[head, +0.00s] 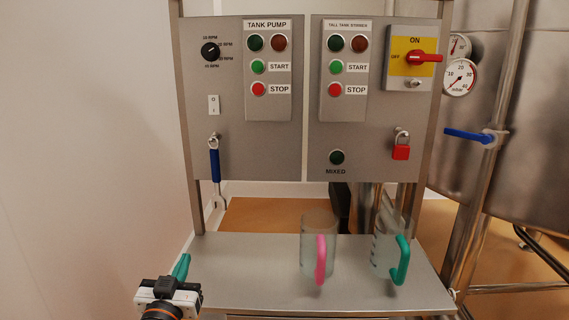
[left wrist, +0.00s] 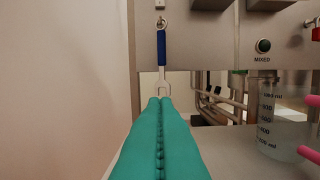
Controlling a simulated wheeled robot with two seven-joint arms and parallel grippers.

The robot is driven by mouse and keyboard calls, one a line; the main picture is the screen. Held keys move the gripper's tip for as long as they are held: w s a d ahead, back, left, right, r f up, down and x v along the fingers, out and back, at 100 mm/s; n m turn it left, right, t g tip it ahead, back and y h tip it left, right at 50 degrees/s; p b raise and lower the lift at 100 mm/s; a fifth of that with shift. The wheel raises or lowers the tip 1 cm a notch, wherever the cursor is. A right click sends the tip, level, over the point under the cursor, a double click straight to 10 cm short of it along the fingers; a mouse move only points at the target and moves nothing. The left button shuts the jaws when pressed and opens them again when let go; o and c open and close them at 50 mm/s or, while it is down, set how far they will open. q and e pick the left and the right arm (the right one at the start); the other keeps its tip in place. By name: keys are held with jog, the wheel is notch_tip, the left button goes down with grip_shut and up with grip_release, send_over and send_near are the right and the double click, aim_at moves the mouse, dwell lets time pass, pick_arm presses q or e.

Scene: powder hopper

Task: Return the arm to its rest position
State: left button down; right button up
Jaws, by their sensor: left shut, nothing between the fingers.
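My left gripper (head: 181,268) shows at the bottom left of the head view, over the left front part of the metal shelf (head: 240,285). Its green fingers (left wrist: 160,140) are closed together and empty in the left wrist view. They point toward a blue-handled wrench (left wrist: 162,55), which hangs from a hook on the panel. The wrench also shows in the head view (head: 215,168), apart from the gripper. My right gripper is in neither view.
A clear jug with a pink handle (head: 320,258) and one with a green handle (head: 401,262) stand on the shelf. The control panel (head: 240,150) rises behind, with a red padlock (head: 401,152). A steel tank (head: 500,180) stands at right, a wall (head: 90,150) at left.

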pick_arm(q)
jog(key=s+f+g, duration=0.5)
jog(key=s+f, duration=0.2)
jog(key=f, duration=0.4)
jog(key=s+f+m+g, duration=0.1)
jog(key=s+f+g, duration=0.5)
jog(key=s, duration=0.7)
jog(key=s+f+g, duration=0.5)
jog(key=s+f, duration=0.2)
jog(key=s, duration=0.6)
notch_tip(320, 180, down, 25)
jog(key=g, duration=0.1)
jog(key=s+a+f+g, duration=0.1)
jog(key=s+a+f, duration=0.1)
jog(key=s+f, duration=1.5)
jog(key=shift+s+a+f+m+g+y, duration=0.3)
jog(key=shift+s+f+m, duration=0.05)
jog(key=shift+s+m, duration=0.1)
